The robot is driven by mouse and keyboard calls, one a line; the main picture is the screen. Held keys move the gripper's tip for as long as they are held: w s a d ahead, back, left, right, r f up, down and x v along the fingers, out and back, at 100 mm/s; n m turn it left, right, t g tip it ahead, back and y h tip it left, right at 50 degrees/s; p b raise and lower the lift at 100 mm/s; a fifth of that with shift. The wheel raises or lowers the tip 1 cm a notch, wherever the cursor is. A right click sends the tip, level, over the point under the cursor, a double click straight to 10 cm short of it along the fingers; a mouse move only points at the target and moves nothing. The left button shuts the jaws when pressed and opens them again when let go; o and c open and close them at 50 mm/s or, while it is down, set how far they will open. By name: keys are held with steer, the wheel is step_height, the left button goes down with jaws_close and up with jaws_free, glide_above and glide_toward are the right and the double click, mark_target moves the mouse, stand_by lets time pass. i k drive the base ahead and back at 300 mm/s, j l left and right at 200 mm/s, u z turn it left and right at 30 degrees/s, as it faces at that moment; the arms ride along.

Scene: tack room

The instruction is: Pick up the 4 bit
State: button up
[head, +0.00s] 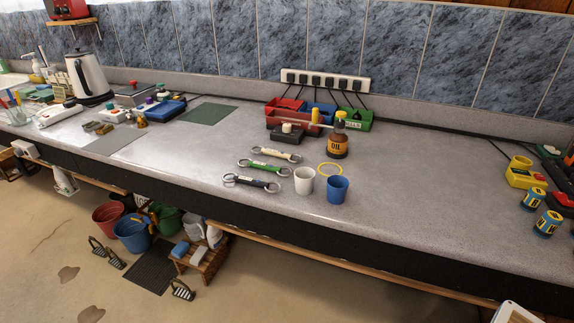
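Three bits lie side by side on the grey counter, each a coloured bar with a metal ring at each end. The cream bit (277,153) is farthest back, the green bit (265,167) is in the middle, and the dark blue bit (252,182) is nearest the front edge. Small pale labels show on the bars, but I cannot read a number on any of them. They lie close together without clear overlap. My gripper is not in view.
A white cup (304,181) and a blue cup (338,189) stand just right of the bits. A yellow ring (330,169) and a brown oil bottle (337,141) are behind them. Coloured bins (358,121) stand near the wall.

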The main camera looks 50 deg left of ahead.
mark_target(256, 164)
steer(key=j+u, duration=0.4)
steer(key=j, duration=0.65)
steer(key=u, duration=1.6)
steer(key=j+z, duration=0.25)
steer(key=j, duration=0.6)
steer(key=k+j+z, duration=0.2)
steer(key=j, duration=0.65)
steer(key=i+j, duration=0.05)
steer(key=i, duration=0.05)
